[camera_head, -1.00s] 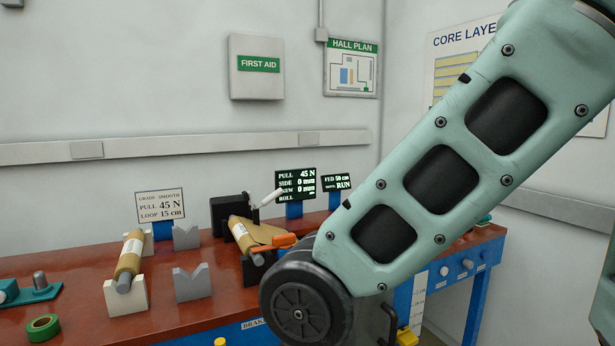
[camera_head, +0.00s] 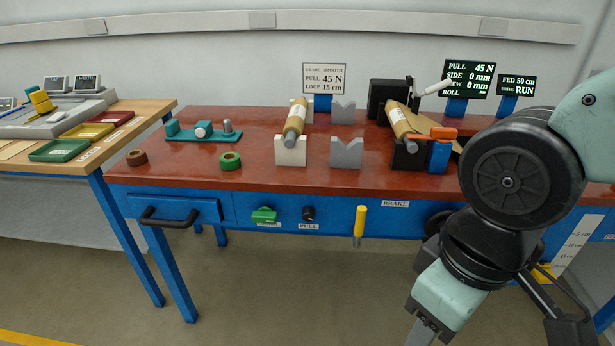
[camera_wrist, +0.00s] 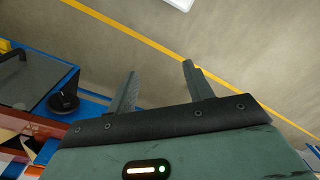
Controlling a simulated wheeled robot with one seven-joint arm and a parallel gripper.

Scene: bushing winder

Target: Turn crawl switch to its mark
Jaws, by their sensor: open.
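A green switch (camera_head: 264,215) sits on the blue front panel of the red-topped bench (camera_head: 250,175), left of a black PULL knob (camera_head: 308,214). The small label under the switch is too blurred to read, so I cannot confirm that it is the crawl switch or see its mark. My gripper shows in the wrist view (camera_wrist: 160,68), with its two fingers apart and nothing between them. It points over bare floor, away from the switch. In the head view my arm hangs at the lower right, in front of the bench, and the fingers are cut off or unclear.
A yellow BRAKE handle (camera_head: 359,222) sticks out from the panel. A drawer handle (camera_head: 170,216) juts out at the left. A black round knob (camera_wrist: 66,100) is left of my fingers. A wooden table (camera_head: 130,120) adjoins the bench. Floor before the bench is clear.

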